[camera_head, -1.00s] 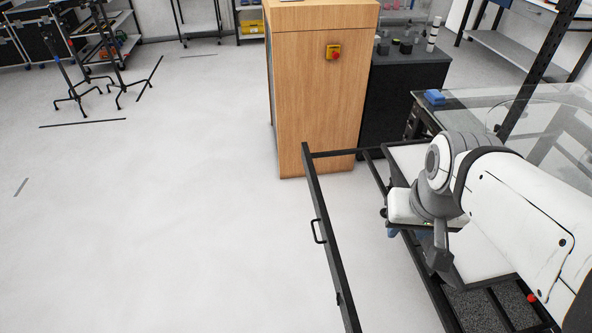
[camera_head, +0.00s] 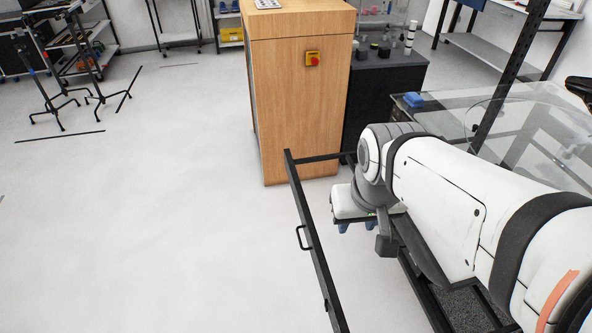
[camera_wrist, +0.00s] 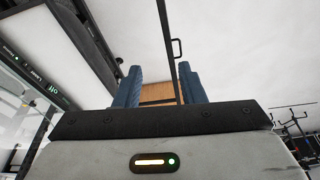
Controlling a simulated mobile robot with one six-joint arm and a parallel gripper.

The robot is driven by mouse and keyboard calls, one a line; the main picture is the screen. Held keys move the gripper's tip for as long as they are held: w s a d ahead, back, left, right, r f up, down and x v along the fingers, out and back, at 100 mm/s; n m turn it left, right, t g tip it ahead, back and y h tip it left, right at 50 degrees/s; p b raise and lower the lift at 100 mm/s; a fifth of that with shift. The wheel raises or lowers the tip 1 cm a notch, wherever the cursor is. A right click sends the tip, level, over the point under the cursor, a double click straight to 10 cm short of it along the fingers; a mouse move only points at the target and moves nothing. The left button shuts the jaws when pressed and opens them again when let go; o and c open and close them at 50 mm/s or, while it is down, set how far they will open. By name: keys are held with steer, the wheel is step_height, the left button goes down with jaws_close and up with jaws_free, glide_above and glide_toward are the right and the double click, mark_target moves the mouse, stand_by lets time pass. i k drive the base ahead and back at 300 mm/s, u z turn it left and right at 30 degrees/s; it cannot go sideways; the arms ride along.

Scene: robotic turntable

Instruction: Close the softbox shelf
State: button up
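The softbox shelf shows in the head view as a pulled-out black frame, with its long front bar (camera_head: 312,236) standing out over the floor. A small black handle (camera_head: 301,238) sits on the bar's left, outer side. My gripper (camera_head: 356,227) is to the right of the bar, on its inner side, with blue fingertips pointing down. In the wrist view, the two blue fingers (camera_wrist: 160,86) are spread apart with nothing held between them. The bar (camera_wrist: 168,50) and handle (camera_wrist: 177,48) appear beyond the fingers. My arm hides much of the shelf's right part.
A wooden cabinet (camera_head: 297,110) with a red and yellow switch stands just behind the frame's far end. A dark bench (camera_head: 385,95) and a clear table or cover (camera_head: 540,130) are at the right. Open floor (camera_head: 150,230) lies to the left.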

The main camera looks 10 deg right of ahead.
mark_target(435, 260)
steer(key=z, duration=0.1)
steer(key=i, duration=0.15)
steer(key=z, duration=0.7)
steer(key=k, duration=1.5)
steer(key=u, duration=0.85)
steer(key=i, duration=1)
